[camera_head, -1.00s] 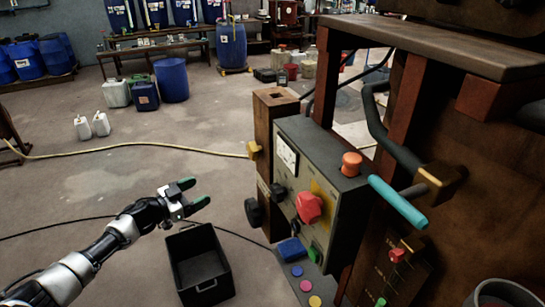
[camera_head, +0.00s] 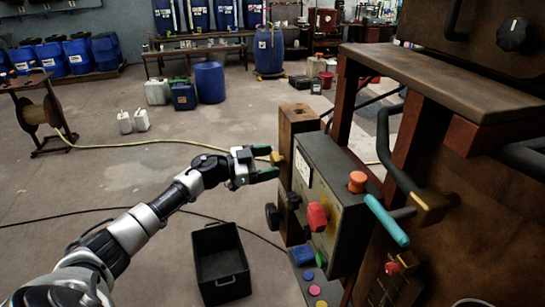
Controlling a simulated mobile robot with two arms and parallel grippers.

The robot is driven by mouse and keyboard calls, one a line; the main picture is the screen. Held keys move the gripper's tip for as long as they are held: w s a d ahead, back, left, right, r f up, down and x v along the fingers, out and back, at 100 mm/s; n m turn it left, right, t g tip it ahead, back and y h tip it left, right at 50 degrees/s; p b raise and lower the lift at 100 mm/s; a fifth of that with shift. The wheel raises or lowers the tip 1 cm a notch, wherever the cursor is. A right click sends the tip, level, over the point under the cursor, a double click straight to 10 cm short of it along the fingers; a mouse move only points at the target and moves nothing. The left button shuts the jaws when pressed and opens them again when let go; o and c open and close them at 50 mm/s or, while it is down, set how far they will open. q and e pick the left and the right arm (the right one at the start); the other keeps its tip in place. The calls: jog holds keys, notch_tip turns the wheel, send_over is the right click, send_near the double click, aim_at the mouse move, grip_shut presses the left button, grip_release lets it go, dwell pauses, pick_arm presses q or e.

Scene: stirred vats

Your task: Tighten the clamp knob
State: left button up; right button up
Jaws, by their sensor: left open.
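My left gripper (camera_head: 265,163) is open and empty, its dark, green-marked fingers pointing right. It is in front of the wooden post, by a small yellow block (camera_head: 277,158) on it; I cannot tell if they touch. A round black knob (camera_head: 272,216) sticks out of the post's lower left side, below the gripper. A smaller black knob (camera_head: 293,200) and a large red knob (camera_head: 317,216) sit on the grey control box (camera_head: 330,185). Another black knob (camera_head: 515,34) is on the brown panel at top right. Which one is the clamp knob is not clear. My right gripper is out of view.
A turquoise-gripped lever (camera_head: 386,220) and an orange button (camera_head: 357,181) are right of the post. An open black crate (camera_head: 222,266) stands on the floor below my left arm. A yellow hose (camera_head: 150,143) and a dark cable cross the open floor at left.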

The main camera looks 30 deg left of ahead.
pick_arm(q)
jog(key=shift+w+d, duration=0.4)
jog(key=shift+w, duration=0.15)
jog(key=c, duration=0.9)
